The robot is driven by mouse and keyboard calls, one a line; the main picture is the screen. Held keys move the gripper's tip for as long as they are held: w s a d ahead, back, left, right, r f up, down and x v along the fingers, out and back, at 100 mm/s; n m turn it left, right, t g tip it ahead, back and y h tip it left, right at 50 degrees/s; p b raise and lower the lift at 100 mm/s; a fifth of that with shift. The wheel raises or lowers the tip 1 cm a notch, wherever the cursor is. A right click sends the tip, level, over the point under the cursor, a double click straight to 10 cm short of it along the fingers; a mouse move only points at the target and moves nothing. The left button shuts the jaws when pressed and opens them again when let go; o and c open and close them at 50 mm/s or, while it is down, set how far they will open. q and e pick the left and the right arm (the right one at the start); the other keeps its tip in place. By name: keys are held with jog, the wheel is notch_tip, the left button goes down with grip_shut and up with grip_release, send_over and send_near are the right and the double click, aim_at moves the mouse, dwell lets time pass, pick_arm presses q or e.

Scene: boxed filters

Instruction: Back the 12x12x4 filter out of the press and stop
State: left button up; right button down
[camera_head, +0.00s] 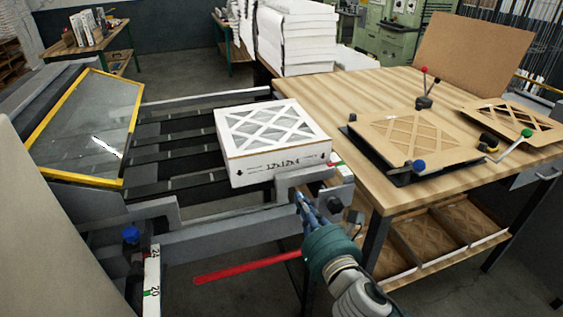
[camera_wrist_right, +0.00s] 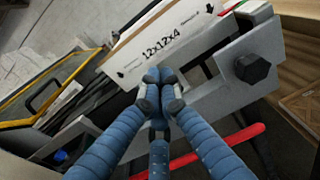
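The white 12x12x4 filter box (camera_head: 270,140) sits on the dark slats of the press (camera_head: 190,249), toward their right end. Its top has a diamond lattice and its front face carries the printed size. My right gripper (camera_head: 301,200) is in front of the box's lower front edge, by the grey bracket. In the right wrist view the blue fingers (camera_wrist_right: 158,82) meet at the tips, with nothing visible between them, below the label on the box (camera_wrist_right: 160,45). I cannot tell whether the tips touch the box. My left gripper is not in view.
A yellow-framed clear guard (camera_head: 83,125) stands tilted left of the slats. A red bar (camera_head: 246,266) lies below the front rail. On the wooden table (camera_head: 375,95) at right is a fixture with a lattice cardboard sheet (camera_head: 415,138). Slats left of the box are bare.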

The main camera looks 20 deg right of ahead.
aim_at(277, 153)
jog(key=shift+n+t, duration=0.4)
jog(key=shift+n, duration=0.4)
jog(key=w+r+p, duration=0.1)
jog(key=w, duration=0.3)
jog(key=w+a+r+p, duration=0.1)
jog(key=w, duration=0.3)
jog(key=w+r, duration=0.1)
jog(key=w, duration=0.3)
jog(key=shift+a+r+p, duration=0.2)
jog(key=shift+r+p, duration=0.05)
jog(key=shift+p, duration=0.15)
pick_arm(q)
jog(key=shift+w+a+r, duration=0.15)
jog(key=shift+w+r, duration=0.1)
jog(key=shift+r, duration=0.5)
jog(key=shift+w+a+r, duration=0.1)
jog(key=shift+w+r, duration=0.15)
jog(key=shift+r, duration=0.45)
pick_arm(e)
jog(key=shift+w, duration=0.7)
jog(key=shift+w+r+p, duration=0.1)
jog(key=shift+w+p, duration=0.3)
jog(key=shift+w, duration=0.7)
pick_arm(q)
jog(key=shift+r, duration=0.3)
pick_arm(e)
jog(key=shift+f, duration=0.2)
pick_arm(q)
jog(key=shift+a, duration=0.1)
